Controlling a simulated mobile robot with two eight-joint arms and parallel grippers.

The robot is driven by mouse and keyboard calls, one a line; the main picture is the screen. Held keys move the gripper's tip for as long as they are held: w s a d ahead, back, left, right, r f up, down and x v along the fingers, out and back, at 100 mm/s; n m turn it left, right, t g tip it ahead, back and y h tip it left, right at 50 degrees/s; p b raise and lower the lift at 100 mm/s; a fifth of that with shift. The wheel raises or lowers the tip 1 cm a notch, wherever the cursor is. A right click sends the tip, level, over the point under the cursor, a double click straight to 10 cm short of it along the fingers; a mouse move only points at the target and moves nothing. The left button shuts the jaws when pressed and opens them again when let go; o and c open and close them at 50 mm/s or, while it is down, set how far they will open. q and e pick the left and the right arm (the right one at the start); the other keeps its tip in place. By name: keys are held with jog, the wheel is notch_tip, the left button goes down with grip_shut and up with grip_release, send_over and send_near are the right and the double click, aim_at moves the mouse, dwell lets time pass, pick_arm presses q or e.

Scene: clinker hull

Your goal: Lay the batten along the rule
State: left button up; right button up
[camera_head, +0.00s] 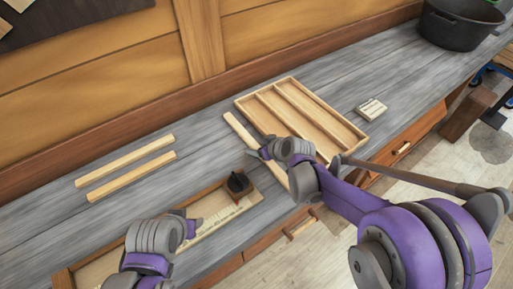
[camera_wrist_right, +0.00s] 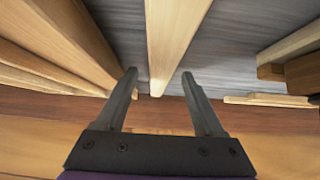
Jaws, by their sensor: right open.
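A pale wooden batten (camera_head: 236,125) lies on the grey bench along the left side of a divided wooden tray (camera_head: 340,143). My right gripper (camera_head: 262,152) is over it. In the right wrist view the batten (camera_wrist_right: 172,40) passes between the two open fingers (camera_wrist_right: 160,88), with a gap on each side. A pale strip with marks, which looks like the rule (camera_head: 222,214), lies in a long, shallow wooden frame (camera_head: 205,192) at the front. My left gripper (camera_head: 190,228) is near that frame; its fingers are too unclear to tell their state.
Two similar strips (camera_head: 125,154) (camera_head: 132,176) lie on the bench at left. A dark block (camera_head: 238,184) stands at the frame's right end. A small pale slatted block (camera_head: 371,108) and a black pot (camera_head: 458,25) are at right. The bench between strips and batten is clear.

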jog(key=shift+w+a+f, duration=0.1)
jog(key=shift+f, duration=0.15)
grip_shut()
jog(key=shift+r, duration=0.15)
